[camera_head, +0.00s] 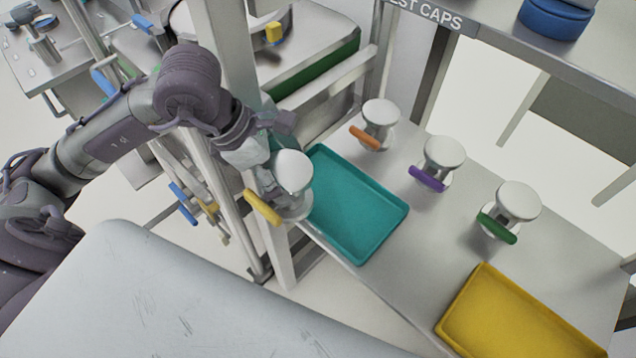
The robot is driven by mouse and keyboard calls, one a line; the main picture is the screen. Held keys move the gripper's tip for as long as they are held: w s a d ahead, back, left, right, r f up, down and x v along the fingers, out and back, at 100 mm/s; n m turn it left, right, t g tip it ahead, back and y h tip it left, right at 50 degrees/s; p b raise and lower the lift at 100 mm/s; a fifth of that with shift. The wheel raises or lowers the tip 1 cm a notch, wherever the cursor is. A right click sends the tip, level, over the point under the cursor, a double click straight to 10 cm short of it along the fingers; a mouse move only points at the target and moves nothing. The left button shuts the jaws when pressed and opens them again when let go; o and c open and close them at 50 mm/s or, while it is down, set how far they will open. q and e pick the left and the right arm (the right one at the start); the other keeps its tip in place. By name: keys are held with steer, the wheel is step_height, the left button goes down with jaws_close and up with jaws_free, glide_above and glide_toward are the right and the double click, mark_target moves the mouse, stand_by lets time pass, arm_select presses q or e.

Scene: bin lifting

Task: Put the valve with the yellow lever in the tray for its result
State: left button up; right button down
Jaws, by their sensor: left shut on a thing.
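The valve with the yellow lever (294,172) has a white round cap on top, and its yellow lever points down and left. My left gripper (268,178) is shut on this valve from behind and left, and its fingers are partly hidden by the valve. The valve is at the left end of the teal tray (365,222), overlapping its near-left edge in the picture; I cannot tell how high it is. The teal tray is empty where it shows. A yellow tray (510,325) lies at the lower right, empty. My right gripper is not in view.
Valves with an orange lever (380,118), a purple lever (443,158) and a green lever (515,205) stand in a row on the bench behind the trays. A metal upright (225,50) rises close to my left arm. The bench is bare between the trays.

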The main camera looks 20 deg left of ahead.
arm_select(q)
steer(key=w+d+f+p, duration=0.1)
steer(key=w+f, duration=0.1)
steer(key=f, duration=0.1)
steer(key=w+d+f+p, duration=0.1)
steer(key=w+f, duration=0.2)
steer(key=w+d+f+p, duration=0.1)
steer(key=w+f+p, duration=0.1)
steer(key=w+f, duration=0.1)
steer(key=shift+w, duration=0.25)
steer(key=shift+f, duration=0.1)
steer(key=o, duration=1.4)
steer(key=shift+a+f, duration=0.1)
steer(key=shift+s, duration=0.1)
